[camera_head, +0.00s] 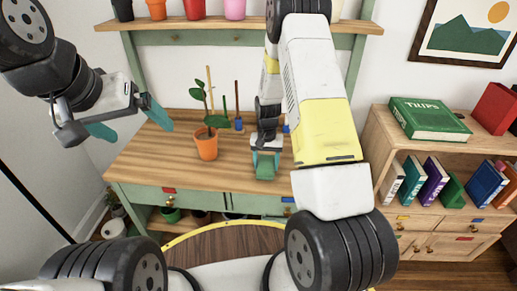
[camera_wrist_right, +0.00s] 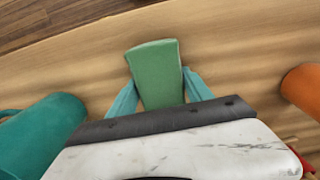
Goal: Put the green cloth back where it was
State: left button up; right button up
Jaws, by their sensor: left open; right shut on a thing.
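The green cloth (camera_wrist_right: 155,65) is a folded, flat-looking piece between the teal fingers of my right gripper (camera_wrist_right: 158,85) in the right wrist view. In the head view the right gripper (camera_head: 266,155) points down over the front part of the wooden bench top (camera_head: 150,160), with the green cloth (camera_head: 265,172) at its fingertips. I cannot tell whether the cloth touches the bench. My left gripper (camera_head: 130,121) is open and empty, held up at the left of the head view.
A potted plant in an orange pot (camera_head: 206,146) stands left of my right gripper. The pot (camera_wrist_right: 304,88) and a teal object (camera_wrist_right: 42,138) flank the gripper in the wrist view. A bookshelf (camera_head: 385,140) stands at right. The bench's left part looks clear.

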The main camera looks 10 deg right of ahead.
jog(key=shift+f, duration=0.1)
jog(key=o, duration=1.2)
notch_tip(320, 180, up, 12)
notch_tip(320, 180, up, 17)
jog(key=n+t+y, duration=0.1)
jog(key=t, duration=0.2)
send_over(266, 161)
jog(key=s+a, duration=0.1)
jog(key=s, duration=0.7)
jog(key=s+r+n+t, duration=0.1)
jog(key=s+r, duration=0.2)
jog(key=s, duration=0.2)
jog(key=s+a+r+n+t, duration=0.1)
jog(key=s+r, duration=0.2)
jog(key=s, duration=0.3)
jog(key=s+r+t+y, duration=0.1)
jog(key=s+r, duration=0.1)
jog(key=s, duration=0.4)
jog(key=shift+a+r+n, duration=0.2)
jog(key=shift+r+n, duration=0.2)
